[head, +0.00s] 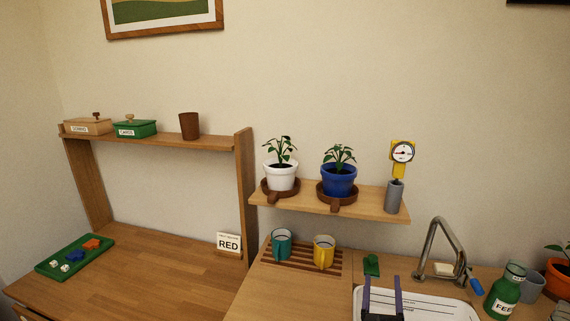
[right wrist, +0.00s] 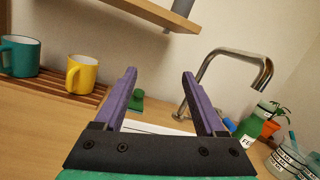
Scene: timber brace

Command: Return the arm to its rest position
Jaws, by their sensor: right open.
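The gripper is open and empty, to the right of the yellow mug (right wrist: 86,74) and left of the tap (right wrist: 222,72). My left gripper is in neither view.
A teal mug (head: 281,245) and the yellow mug stand on a slatted wooden rack (head: 302,262). A shelf (head: 300,200) above holds two potted plants and a gauge. A green bottle (head: 506,291) stands right of the tap. A green tray (head: 75,256) lies far left.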

